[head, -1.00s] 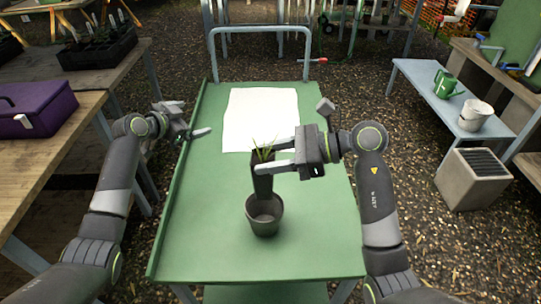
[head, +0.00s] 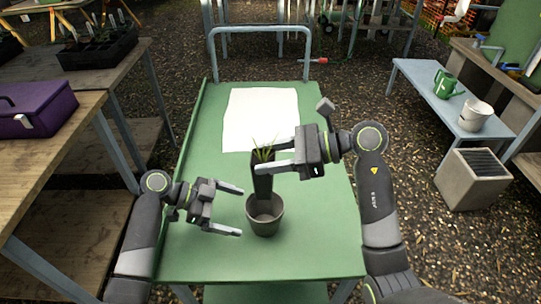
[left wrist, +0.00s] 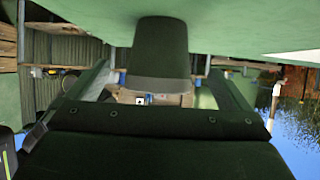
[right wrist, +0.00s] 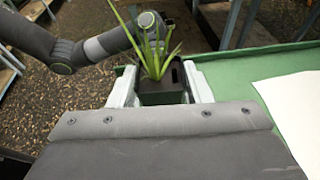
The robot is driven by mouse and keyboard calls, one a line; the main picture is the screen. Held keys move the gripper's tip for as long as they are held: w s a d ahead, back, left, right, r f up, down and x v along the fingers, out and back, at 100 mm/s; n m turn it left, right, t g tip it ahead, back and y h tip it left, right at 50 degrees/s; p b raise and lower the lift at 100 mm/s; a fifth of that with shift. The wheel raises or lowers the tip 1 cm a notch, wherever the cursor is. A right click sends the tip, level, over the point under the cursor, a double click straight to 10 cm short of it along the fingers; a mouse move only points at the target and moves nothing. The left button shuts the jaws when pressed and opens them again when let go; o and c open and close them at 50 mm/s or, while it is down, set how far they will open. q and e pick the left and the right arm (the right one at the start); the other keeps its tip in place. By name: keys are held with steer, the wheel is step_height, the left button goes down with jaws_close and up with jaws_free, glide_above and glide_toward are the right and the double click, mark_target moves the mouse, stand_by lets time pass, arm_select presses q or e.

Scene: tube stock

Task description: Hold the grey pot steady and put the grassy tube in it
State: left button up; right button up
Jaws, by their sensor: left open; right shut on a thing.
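The grey pot (head: 265,222) stands upright on the green cart top. The black tube (head: 263,180) with grass growing from its top is held upright above the pot; in the head view its lower end overlaps the pot's mouth, and I cannot tell whether it is inside the rim. My right gripper (head: 281,157) is shut on the tube near its top; the right wrist view shows the tube (right wrist: 163,90) between the fingers. My left gripper (head: 241,211) is open just left of the pot, fingers pointing at it. The left wrist view shows the pot (left wrist: 160,50) between the open fingers, ahead of them.
A white sheet (head: 250,110) lies on the far part of the green cart (head: 200,250). A purple box (head: 35,110) sits on the left bench. A green watering can (head: 447,87) and a pale bucket (head: 474,115) stand on the right bench. The cart's front is clear.

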mark_target(261, 218)
arm_select(q)
steer(key=x, duration=0.8)
steer(key=shift+d, duration=0.1)
steer(key=c, duration=0.8)
steer(key=shift+c, duration=0.2)
